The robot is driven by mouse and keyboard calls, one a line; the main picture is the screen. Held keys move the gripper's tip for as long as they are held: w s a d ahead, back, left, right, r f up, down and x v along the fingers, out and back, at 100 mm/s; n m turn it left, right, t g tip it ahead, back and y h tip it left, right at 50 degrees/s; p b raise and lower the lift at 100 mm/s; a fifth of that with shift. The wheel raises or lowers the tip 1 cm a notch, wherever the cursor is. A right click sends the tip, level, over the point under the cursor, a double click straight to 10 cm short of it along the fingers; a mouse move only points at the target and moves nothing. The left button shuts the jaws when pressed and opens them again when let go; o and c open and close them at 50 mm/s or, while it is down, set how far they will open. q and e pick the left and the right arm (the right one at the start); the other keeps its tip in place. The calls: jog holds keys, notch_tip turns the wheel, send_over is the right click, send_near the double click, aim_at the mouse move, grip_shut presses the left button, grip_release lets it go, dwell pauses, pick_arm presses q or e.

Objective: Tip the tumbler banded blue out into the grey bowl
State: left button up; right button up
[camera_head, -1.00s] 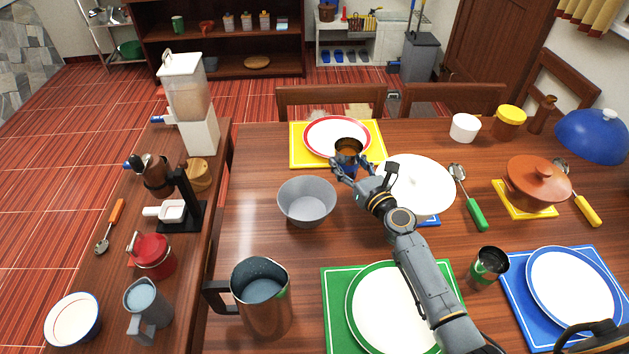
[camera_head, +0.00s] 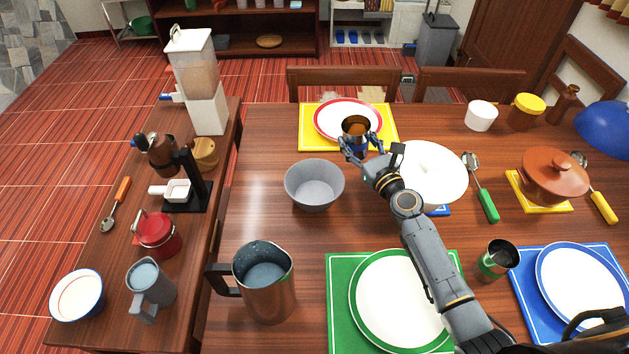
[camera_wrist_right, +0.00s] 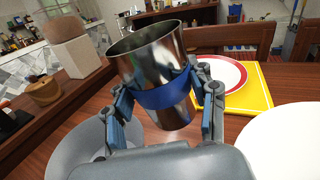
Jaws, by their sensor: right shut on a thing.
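The tumbler banded blue (camera_head: 356,127) is a shiny metal cup, with an orange-brown tone inside its mouth in the head view. In the right wrist view its blue band (camera_wrist_right: 165,94) shows between the fingers, and the cup looks slightly tilted there. My right gripper (camera_head: 360,147) is shut on it, behind and right of the grey bowl (camera_head: 312,190). The bowl stands on the table, apart from the tumbler; its inside looks empty. Part of the bowl shows low at left in the right wrist view (camera_wrist_right: 70,150).
A red-rimmed plate (camera_head: 330,112) on a yellow mat lies behind the tumbler. A white plate (camera_head: 440,175) is beside my right wrist. A metal pitcher (camera_head: 280,300) stands in front of the bowl. A green-banded tumbler (camera_head: 494,262) stands at right. Table left of the bowl is clear.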

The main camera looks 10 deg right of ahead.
jog(key=shift+s+a+f+n+b, duration=0.1)
jog(key=shift+a+f+n+b, duration=0.15)
jog(key=shift+n+b, duration=0.25)
jog(key=shift+a+f+n+b, duration=0.1)
jog(key=shift+a+n+b, duration=0.2)
jog(key=shift+n, duration=0.3)
jog(key=f+n+b, duration=0.1)
jog(key=a+f+n+b, duration=0.1)
jog(key=b, duration=0.1)
jog(key=shift+s+f, duration=0.2)
jog(key=shift+f, duration=0.05)
jog(key=n, duration=0.1)
jog(key=a+n, duration=0.1)
jog(key=n, duration=0.1)
jog(key=shift+s+a+r+t+y+b, duration=0.15)
jog(key=shift+s+t+y+b, duration=0.05)
jog(key=shift+t+y+b, duration=0.2)
jog(key=shift+r+n+p, duration=0.3)
jog(key=shift+r+n, duration=0.35)
jog(key=shift+n, duration=0.65)
jog(key=shift+f+n+y+b, duration=0.35)
jog(key=shift+n+y+b, duration=0.1)
jog(key=shift+n, duration=0.55)
jog(key=shift+s+a+r+n+p, duration=0.15)
jog(key=shift+r+n+p, duration=0.3)
jog(key=shift+n, duration=0.55)
jog(key=shift+s+a+f+n+y, duration=0.15)
jog(key=shift+a+f+n+y, duration=0.15)
jog(key=shift+a+n, duration=0.55)
